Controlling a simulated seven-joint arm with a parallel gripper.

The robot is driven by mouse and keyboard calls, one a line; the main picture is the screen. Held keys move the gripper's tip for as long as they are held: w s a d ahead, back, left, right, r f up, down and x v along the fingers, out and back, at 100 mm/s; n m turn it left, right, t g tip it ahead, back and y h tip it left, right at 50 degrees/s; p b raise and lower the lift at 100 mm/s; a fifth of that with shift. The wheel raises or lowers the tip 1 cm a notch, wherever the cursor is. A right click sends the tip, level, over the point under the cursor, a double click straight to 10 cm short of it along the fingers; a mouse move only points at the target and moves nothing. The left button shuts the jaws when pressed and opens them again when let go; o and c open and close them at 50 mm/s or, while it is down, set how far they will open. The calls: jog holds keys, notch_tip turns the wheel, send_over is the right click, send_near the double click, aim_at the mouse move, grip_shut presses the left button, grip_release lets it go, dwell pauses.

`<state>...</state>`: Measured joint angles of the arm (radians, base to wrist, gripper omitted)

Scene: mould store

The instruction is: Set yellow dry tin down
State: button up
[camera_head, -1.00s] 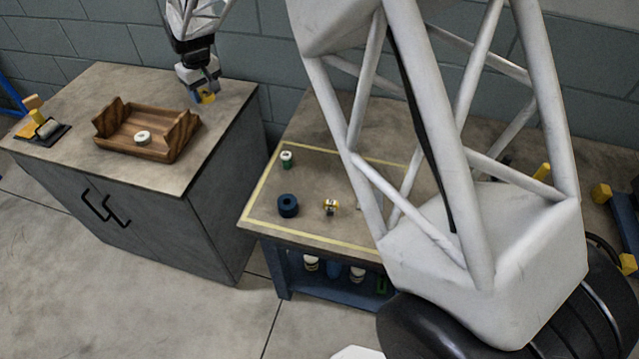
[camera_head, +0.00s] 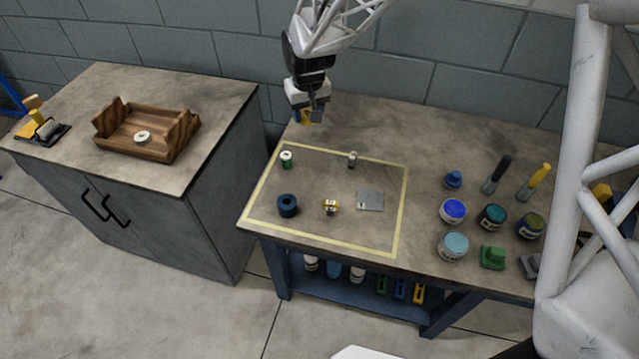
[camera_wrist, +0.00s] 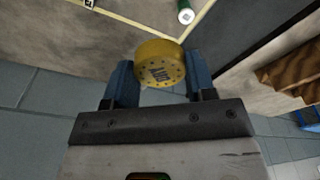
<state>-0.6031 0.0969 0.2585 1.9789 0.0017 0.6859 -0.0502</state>
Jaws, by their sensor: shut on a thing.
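My gripper (camera_head: 312,112) is shut on the yellow dry tin (camera_wrist: 161,62). In the wrist view the tin's round face with a dark label shows between the two blue fingers. In the head view the tin (camera_head: 305,117) is a small yellow patch at the fingertips, partly hidden by them. My gripper holds it over or near the back left part of the right-hand workbench (camera_head: 400,125), behind the yellow-taped area. I cannot tell how high it is above the bench.
The yellow tape outline (camera_head: 404,205) holds a green-and-white spool (camera_head: 286,159), dark blue ring (camera_head: 288,205), small yellow-and-white item (camera_head: 331,207), grey plate (camera_head: 370,200) and small pale cylinder (camera_head: 352,159). Several jars stand right. A wooden tray (camera_head: 165,150) is on the left cabinet (camera_head: 215,110).

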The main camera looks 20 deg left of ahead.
jog(key=d, duration=0.3)
send_over(319, 183)
notch_tip(319, 183, down, 14)
jog(key=shift+s+d+r+m, duration=0.15)
jog(key=shift+r+m, duration=0.05)
jog(key=shift+m, duration=0.1)
dwell(0.5)
jog(key=shift+f, duration=2.9)
jog(key=shift+f, duration=0.15)
jog(key=shift+f, duration=1.95)
jog(key=shift+f, duration=0.1)
